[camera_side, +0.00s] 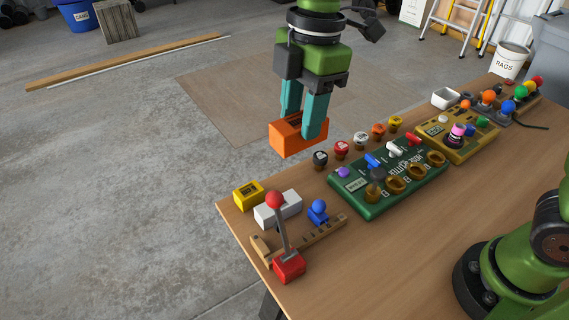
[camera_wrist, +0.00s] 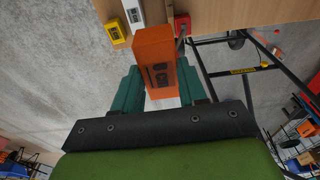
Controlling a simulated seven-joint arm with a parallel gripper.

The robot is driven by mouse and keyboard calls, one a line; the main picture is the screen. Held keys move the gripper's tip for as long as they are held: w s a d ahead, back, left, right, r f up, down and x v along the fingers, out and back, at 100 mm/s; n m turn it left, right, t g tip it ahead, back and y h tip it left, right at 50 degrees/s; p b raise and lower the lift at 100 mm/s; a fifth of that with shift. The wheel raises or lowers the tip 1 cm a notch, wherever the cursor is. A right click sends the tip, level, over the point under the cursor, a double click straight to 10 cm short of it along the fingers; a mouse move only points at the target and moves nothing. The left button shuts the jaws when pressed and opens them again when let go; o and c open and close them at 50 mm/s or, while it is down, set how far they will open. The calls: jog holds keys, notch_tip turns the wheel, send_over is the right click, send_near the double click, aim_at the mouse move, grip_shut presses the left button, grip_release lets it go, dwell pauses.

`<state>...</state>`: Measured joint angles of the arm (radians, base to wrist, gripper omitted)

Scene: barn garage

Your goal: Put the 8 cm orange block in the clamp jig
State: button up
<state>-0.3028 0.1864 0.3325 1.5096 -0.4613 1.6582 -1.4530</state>
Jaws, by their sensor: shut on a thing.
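The orange block (camera_side: 289,139) is clasped between the teal fingers of my gripper (camera_side: 303,121). It hangs in the air, beyond the table's far left edge in the side view. In the wrist view the orange block (camera_wrist: 154,46) stands out past the fingertips (camera_wrist: 159,85), with dark markings on one face. The clamp jig (camera_side: 325,229) is at the near left table corner: a wooden rail with a red-knobbed lever (camera_side: 276,203) on a red base and a blue knob (camera_side: 318,209). The block is apart from it.
A white block (camera_side: 279,207) and a yellow block (camera_side: 248,195) lie behind the jig. A green panel (camera_side: 385,183) with knobs and switches is to the right, with several knobbed pegs behind it. A yellow panel (camera_side: 458,135) is farther right.

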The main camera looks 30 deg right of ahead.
notch_tip(320, 180, down, 25)
jog(key=shift+f, duration=0.1)
jog(key=shift+f, duration=0.1)
dwell(0.3)
jog(key=o, duration=0.9)
jog(key=shift+c, duration=0.2)
notch_tip(320, 180, up, 12)
jog(key=d, duration=0.1)
jog(key=s+d+r+m+t, duration=0.3)
jog(key=s+d+r+m, duration=0.1)
jog(key=d+m, duration=0.6)
jog(key=s+d+r+m+t, duration=0.4)
jog(key=s+d+r+m, duration=0.1)
jog(key=d+m, duration=0.5)
jog(key=shift+s+r+m+y, duration=0.15)
jog(key=shift+r+m+y, duration=0.25)
jog(key=shift+m, duration=0.7)
